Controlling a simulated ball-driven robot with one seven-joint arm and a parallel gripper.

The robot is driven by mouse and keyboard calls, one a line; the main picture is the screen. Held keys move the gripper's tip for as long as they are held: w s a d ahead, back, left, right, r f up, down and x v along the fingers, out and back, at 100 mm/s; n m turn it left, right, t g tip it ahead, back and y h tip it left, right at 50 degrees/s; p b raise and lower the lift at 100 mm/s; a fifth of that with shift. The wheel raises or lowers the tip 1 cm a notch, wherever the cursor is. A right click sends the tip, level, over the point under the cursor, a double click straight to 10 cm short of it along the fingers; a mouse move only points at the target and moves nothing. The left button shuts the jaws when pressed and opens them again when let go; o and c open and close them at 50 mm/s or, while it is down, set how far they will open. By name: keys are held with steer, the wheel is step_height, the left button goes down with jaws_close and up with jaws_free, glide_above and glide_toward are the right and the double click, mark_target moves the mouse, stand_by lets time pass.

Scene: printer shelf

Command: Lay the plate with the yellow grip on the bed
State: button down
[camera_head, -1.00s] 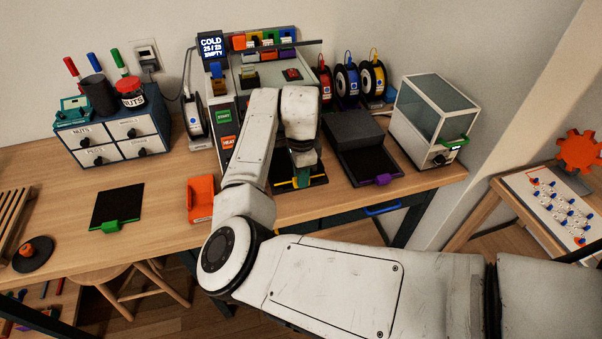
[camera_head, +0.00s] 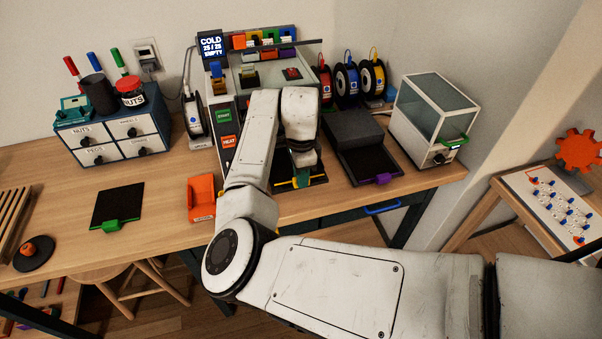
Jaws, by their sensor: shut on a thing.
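My gripper (camera_head: 301,178) is at the front of the printer (camera_head: 223,128), pointing down, shut on the yellow grip (camera_head: 303,180) of a dark plate (camera_head: 318,180). The grip shows only in part beneath the fingers. Most of the plate is hidden behind my arm. The printer's bed is also largely hidden by my arm, so I cannot tell whether the plate touches it. The printer's screen (camera_head: 212,46) reads COLD and EMPTY.
A black plate with a green grip (camera_head: 117,206) lies on the table at left. An orange holder (camera_head: 202,197) stands left of my forearm. A dark plate with a purple grip (camera_head: 372,166) is at right, near a glass-sided box (camera_head: 431,118).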

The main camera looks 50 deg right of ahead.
steer(key=shift+f, duration=0.25)
steer(key=c, duration=0.9)
jaws_free()
steer(key=shift+r, duration=0.1)
step_height(320, 180, up, 11)
steer(key=b, duration=0.2)
